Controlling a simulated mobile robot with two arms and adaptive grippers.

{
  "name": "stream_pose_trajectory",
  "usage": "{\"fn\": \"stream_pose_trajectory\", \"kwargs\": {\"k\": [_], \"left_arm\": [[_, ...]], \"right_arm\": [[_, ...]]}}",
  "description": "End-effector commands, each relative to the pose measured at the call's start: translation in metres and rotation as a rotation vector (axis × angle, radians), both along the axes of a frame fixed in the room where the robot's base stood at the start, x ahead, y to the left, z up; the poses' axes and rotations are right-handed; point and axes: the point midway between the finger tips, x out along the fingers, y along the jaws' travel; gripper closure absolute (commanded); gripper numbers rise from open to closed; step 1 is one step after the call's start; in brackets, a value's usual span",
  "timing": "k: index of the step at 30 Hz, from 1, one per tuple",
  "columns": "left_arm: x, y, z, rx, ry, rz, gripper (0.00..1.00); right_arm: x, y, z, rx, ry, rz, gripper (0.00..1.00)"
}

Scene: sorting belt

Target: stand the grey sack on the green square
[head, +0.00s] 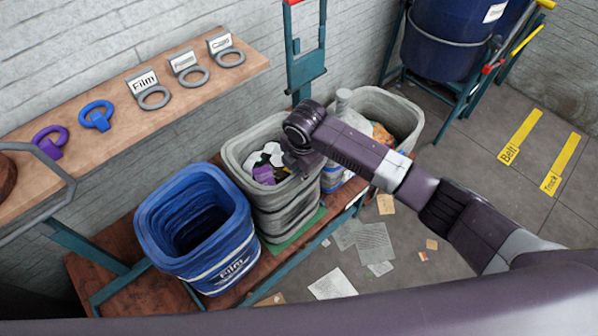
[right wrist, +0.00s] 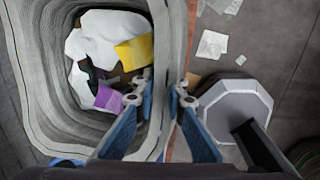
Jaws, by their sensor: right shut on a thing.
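The grey sack (head: 283,212) stands upright, with white, purple and yellow waste inside. Its mouth also shows in the right wrist view (right wrist: 38,100). The green square (head: 302,230) shows as a strip along the sack's front and right base; the rest is hidden under or behind the sack. I cannot tell if the base presses on it. My right gripper (head: 300,163) is at the sack's right rim; in the right wrist view its fingers (right wrist: 160,92) are on either side of the rim, shut on it. My left gripper is not in view.
A blue sack labelled Film (head: 215,262) stands close left of the grey sack on the brown cart deck (head: 120,255). Another pale sack (head: 400,112) with waste stands to the right. Paper scraps (head: 332,284) litter the floor. A wooden shelf (head: 105,85) with labelled rings runs along the wall.

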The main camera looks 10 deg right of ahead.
Motion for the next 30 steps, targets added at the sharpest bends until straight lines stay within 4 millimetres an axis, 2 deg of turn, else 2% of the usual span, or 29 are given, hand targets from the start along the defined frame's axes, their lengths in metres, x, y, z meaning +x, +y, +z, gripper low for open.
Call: {"fn": "stream_pose_trajectory", "kwargs": {"k": [9,10,14,23,26,30], "left_arm": [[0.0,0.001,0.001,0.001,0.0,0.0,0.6],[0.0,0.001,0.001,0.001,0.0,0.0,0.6],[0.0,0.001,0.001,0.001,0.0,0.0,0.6],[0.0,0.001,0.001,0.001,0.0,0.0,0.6],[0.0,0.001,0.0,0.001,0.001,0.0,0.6],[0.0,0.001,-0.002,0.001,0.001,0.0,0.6]], "right_arm": [[0.003,0.002,-0.003,0.006,-0.009,0.002,1.0],[0.0,0.001,-0.006,0.001,-0.002,0.001,0.85],[0.0,0.001,-0.006,0.002,-0.002,0.001,0.71],[0.001,0.001,-0.004,0.002,-0.003,0.001,0.71],[0.0,0.0,0.003,0.002,-0.005,0.0,0.71],[-0.004,0.0,0.025,0.003,-0.006,0.002,0.71]]}}
